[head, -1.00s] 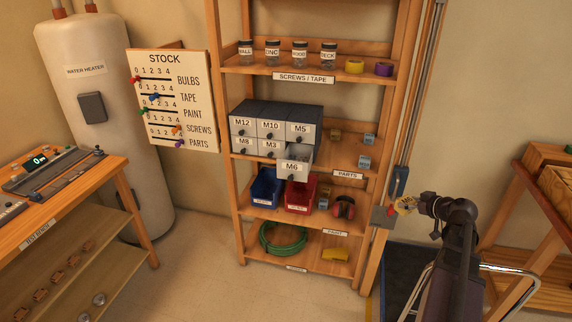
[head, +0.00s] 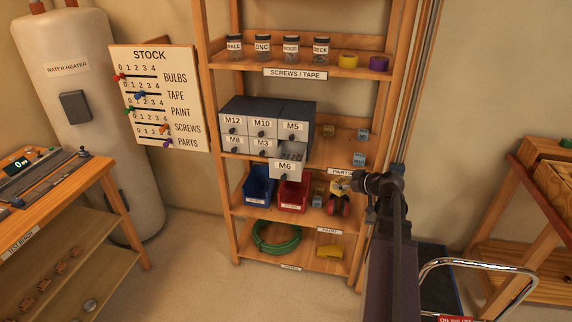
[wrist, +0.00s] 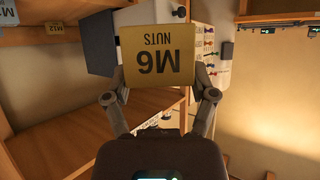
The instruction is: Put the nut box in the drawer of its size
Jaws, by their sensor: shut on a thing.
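My gripper (wrist: 160,80) is shut on a tan box marked M6 NUTS (wrist: 158,52), its label upside down in the wrist view. In the head view the box (head: 339,186) is small and partly hidden by my gripper (head: 347,185), in front of the shelf's right side. The M6 drawer (head: 286,167) is pulled out of the grey drawer cabinet (head: 266,113), left of and a little above the held box. The M12, M10, M5, M8 and M3 drawers look shut. The box is apart from the drawer in the head view.
A blue bin (head: 259,186) and a red bin (head: 293,195) stand below the open drawer. Small boxes (head: 361,147) sit right of the cabinet. The shelf's right post (head: 389,100) is near my arm. A step ladder (head: 470,265) stands at right.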

